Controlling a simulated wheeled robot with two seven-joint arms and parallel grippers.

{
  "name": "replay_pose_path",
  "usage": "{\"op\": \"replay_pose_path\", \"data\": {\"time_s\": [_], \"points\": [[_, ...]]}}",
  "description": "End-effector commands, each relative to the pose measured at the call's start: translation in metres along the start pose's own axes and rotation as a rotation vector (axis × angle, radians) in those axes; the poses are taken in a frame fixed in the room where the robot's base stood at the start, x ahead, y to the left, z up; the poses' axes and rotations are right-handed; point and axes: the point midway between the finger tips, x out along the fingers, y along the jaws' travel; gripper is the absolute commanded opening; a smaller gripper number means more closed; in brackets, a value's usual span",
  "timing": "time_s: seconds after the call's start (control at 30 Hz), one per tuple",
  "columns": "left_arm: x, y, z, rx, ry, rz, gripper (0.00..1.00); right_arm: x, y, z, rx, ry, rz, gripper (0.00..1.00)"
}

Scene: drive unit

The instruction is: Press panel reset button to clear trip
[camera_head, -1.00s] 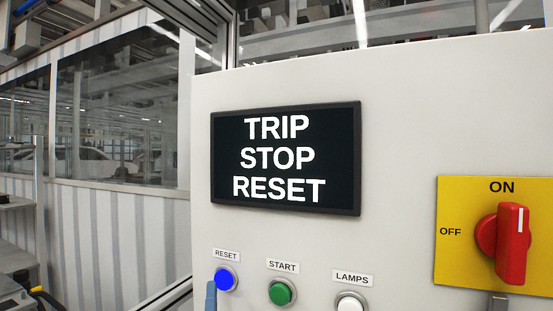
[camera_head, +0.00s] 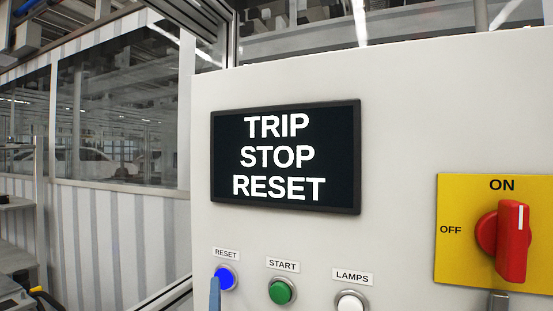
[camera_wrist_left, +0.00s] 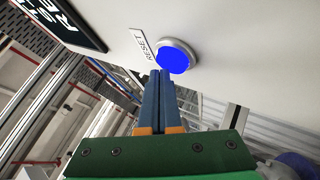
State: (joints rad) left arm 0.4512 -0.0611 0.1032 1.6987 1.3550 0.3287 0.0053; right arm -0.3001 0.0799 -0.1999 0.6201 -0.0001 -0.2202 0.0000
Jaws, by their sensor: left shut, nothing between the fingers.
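The blue reset button (camera_head: 226,278) sits at the lower left of the pale panel (camera_head: 400,130), under a RESET label; it looks lit. In the left wrist view the same blue button (camera_wrist_left: 172,57) lies just beyond the fingertips. My left gripper (camera_head: 214,283) shows as a blue fingertip at the button's left edge. In the left wrist view my left gripper (camera_wrist_left: 161,76) has its blue fingers together, with nothing between them. I cannot tell whether the tips touch the button. The black screen (camera_head: 286,157) reads TRIP STOP RESET. My right gripper is not clearly seen.
A green START button (camera_head: 282,291) and a white LAMPS button (camera_head: 351,301) sit to the right of the reset button. A red rotary switch (camera_head: 511,240) on a yellow plate (camera_head: 450,260) points to ON. A grey part below it, at the bottom edge, is unclear.

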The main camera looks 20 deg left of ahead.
Motion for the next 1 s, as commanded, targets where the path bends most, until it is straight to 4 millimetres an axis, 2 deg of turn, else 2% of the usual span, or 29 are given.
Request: {"op": "replay_pose_path", "data": {"time_s": [0.63,0.9,1.0], "points": [[0.004,-0.002,0.003,0.000,0.000,0.000,0.00,0.002,-0.001,0.000,0.000,0.000,-0.001,0.93],[-0.006,0.006,-0.005,0.001,-0.001,-0.001,0.00,-0.010,0.000,-0.001,0.000,0.000,-0.001,0.93],[-0.008,0.006,-0.006,0.000,0.000,0.000,0.00,-0.009,0.000,-0.001,0.000,0.000,-0.001,0.93]]}}
